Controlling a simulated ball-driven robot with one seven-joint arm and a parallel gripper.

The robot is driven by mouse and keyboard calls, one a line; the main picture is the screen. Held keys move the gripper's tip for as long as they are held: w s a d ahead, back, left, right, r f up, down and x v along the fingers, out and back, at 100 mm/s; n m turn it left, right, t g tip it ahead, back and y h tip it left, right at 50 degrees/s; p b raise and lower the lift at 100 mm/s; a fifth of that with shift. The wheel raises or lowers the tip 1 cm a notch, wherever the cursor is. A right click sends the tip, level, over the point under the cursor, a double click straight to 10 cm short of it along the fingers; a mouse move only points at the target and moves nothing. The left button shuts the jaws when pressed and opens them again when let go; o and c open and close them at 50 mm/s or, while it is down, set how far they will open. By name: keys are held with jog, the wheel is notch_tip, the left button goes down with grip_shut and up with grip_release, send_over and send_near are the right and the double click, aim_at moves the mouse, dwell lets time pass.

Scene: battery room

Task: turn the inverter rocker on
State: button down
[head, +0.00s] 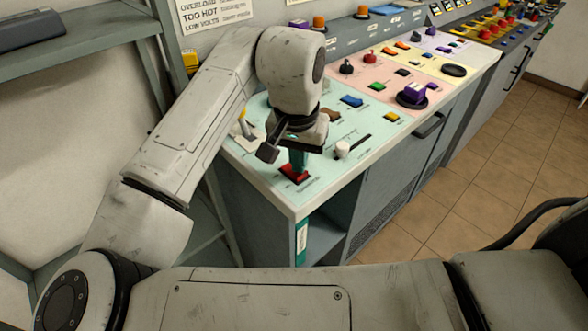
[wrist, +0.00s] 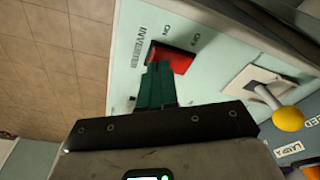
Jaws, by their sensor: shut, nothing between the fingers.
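The inverter rocker is a red switch (wrist: 178,60) in a dark frame on the pale green panel, with the word INVERTER and small ON and OFF marks beside it in the wrist view. In the head view the rocker (head: 293,175) lies near the panel's front left corner. My gripper (head: 298,168) points down over it, its green fingers shut and empty. In the wrist view the fingertips (wrist: 158,66) overlap the near left end of the rocker. I cannot tell whether they touch it or which way it is tilted.
A yellow-tipped toggle lever (wrist: 284,117) stands close to my gripper. A white-knobbed slider (head: 343,149) is to the right of the rocker. A blue rocker (head: 352,101) and other coloured controls sit farther along the console. A metal shelf (head: 95,45) is at the left.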

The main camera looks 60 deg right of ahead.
jog(key=shift+f, duration=0.4)
jog(key=shift+r, duration=0.1)
notch_tip(320, 180, up, 7)
jog(key=p, duration=0.6)
jog(key=shift+p, duration=0.3)
dwell(0.6)
